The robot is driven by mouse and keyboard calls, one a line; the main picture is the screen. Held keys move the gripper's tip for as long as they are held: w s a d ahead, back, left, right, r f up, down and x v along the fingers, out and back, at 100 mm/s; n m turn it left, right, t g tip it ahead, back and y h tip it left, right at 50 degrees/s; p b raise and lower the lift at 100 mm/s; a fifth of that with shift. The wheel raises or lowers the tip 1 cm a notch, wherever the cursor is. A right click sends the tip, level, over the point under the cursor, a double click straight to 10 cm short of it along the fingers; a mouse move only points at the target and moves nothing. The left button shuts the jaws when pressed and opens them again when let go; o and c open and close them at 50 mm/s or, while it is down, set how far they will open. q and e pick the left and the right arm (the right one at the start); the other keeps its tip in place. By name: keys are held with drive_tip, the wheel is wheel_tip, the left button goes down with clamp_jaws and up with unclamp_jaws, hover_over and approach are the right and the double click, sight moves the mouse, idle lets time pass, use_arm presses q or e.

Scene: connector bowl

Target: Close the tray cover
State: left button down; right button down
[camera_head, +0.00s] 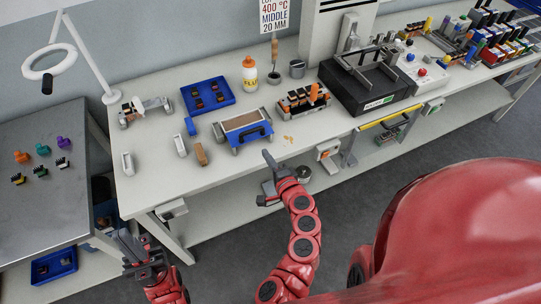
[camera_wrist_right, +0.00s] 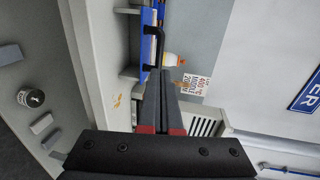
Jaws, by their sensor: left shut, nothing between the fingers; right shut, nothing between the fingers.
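The tray (camera_head: 241,122) is a pale box with a brown inside, standing near the table's front edge in the head view. Its blue cover (camera_head: 246,137) with a black handle is on the front side, and the tray's inside shows from above. In the right wrist view the blue cover (camera_wrist_right: 145,47) and handle show at the top, beyond my fingers. My right gripper (camera_head: 267,157) is shut and empty, just in front of and right of the tray, apart from it. It also shows in the wrist view (camera_wrist_right: 162,75). My left gripper (camera_head: 128,240) is shut and empty, low at the left, far from the tray.
A blue bin (camera_head: 208,96) with dark parts stands behind the tray. A connector rack (camera_head: 302,100) is to its right, and a yellow-white bottle (camera_head: 250,74) behind. A brown block (camera_head: 200,154) lies left of it.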

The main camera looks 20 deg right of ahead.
sight(252, 132)
drive_tip(key=w, duration=0.3)
drive_tip(key=w+f+p, duration=0.1)
drive_tip(key=w, duration=0.1)
drive_tip(key=w+p, duration=0.1)
drive_tip(key=w, duration=0.2)
drive_tip(key=shift+w+a+f, duration=0.1)
drive_tip(key=shift+w+f, duration=0.2)
drive_tip(key=shift+w+f+p, duration=0.2)
drive_tip(key=shift+w+p, duration=0.2)
drive_tip(key=shift+w, duration=0.3)
drive_tip(key=w+b, duration=0.2)
drive_tip(key=w, duration=0.5)
drive_tip(key=shift+w+a+f+b, duration=0.1)
drive_tip(key=shift+f+b, duration=0.05)
drive_tip(key=shift+b, duration=0.25)
drive_tip(key=shift+w, duration=0.35)
drive_tip(key=shift+r, duration=0.4)
drive_tip(key=shift+s, duration=0.15)
